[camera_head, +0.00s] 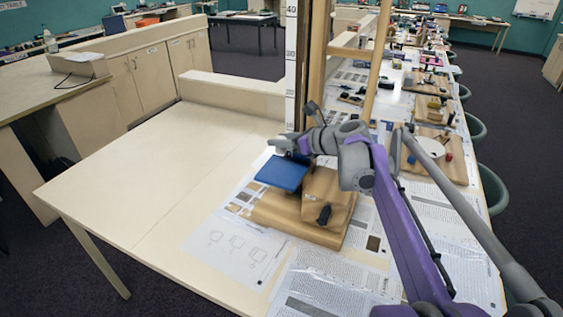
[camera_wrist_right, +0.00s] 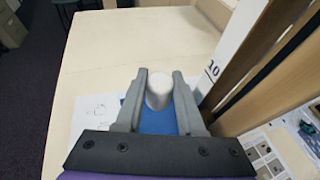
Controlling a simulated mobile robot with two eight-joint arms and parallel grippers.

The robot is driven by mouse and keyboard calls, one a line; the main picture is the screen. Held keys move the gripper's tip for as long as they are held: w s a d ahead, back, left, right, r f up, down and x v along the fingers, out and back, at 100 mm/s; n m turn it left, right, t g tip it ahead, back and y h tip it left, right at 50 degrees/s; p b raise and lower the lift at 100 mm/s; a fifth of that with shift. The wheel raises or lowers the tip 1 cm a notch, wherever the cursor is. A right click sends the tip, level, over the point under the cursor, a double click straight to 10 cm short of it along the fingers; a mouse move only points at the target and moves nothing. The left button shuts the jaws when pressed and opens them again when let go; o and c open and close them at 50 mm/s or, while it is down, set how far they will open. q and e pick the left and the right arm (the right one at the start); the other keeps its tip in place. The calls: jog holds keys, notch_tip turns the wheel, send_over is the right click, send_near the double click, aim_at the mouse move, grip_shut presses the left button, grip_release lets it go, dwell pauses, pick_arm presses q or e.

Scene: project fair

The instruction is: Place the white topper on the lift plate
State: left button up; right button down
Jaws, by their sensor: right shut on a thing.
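The white topper (camera_wrist_right: 160,88) is a small pale cylinder with a rounded top, held between the two grey fingers of my right gripper (camera_wrist_right: 160,80) in the wrist view. The blue lift plate (camera_wrist_right: 158,122) shows beneath and behind it. In the head view my right gripper (camera_head: 283,145) is at the far edge of the blue lift plate (camera_head: 281,174), in front of the tall ruler post. I cannot make out the topper in that view. Whether its base touches the plate cannot be told. My left gripper is not in view.
A wooden lift base (camera_head: 290,218) carries the plate beside a wooden block (camera_head: 327,195). The ruler post (camera_head: 292,65) stands close behind. Printed sheets (camera_head: 236,248) lie on the table. Its left side (camera_head: 150,190) is clear. More projects line the tables behind right.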

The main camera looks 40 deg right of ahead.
aim_at(281, 171)
notch_tip(281, 171, down, 7)
jog(key=shift+r, duration=0.2)
dwell(0.3)
jog(key=c, duration=0.5)
grip_release()
jog(key=shift+f, duration=0.1)
jog(key=shift+r, duration=0.2)
jog(key=b+v, duration=0.1)
jog(key=v, duration=1.1)
jog(key=shift+a+f, duration=0.1)
